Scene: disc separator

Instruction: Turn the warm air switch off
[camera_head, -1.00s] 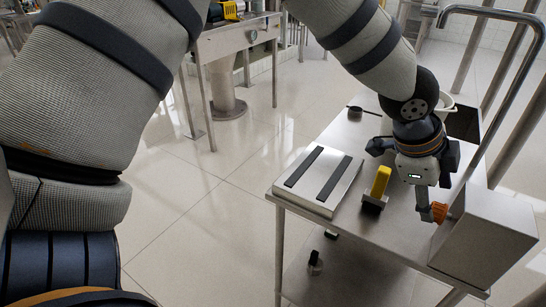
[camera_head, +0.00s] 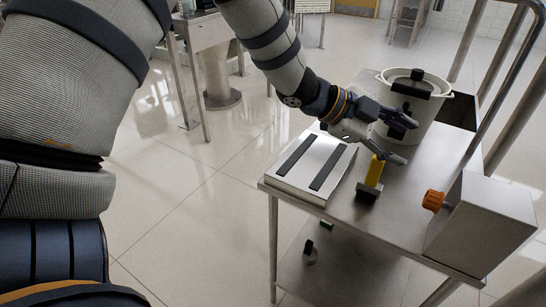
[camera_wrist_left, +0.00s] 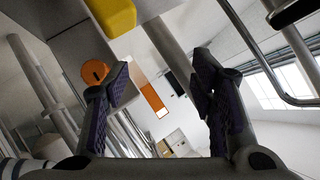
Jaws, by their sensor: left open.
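An orange knob (camera_head: 433,200) sits on the left side of a steel box (camera_head: 482,222) at the right end of the steel table. It also shows as an orange disc in the left wrist view (camera_wrist_left: 95,73). I cannot read its setting. My left gripper (camera_head: 408,140) is open and empty above the table, apart from the knob, up and to the left of it and beside the pot. In the left wrist view its two fingers (camera_wrist_left: 160,72) are spread with nothing between them. My right gripper is not in view.
A white lidded pot (camera_head: 410,100) stands behind the gripper. A yellow block on a dark base (camera_head: 374,172) stands just below the gripper. A flat plate with two black strips (camera_head: 313,168) lies at the table's left. Bare steel tabletop (camera_head: 405,205) lies before the knob.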

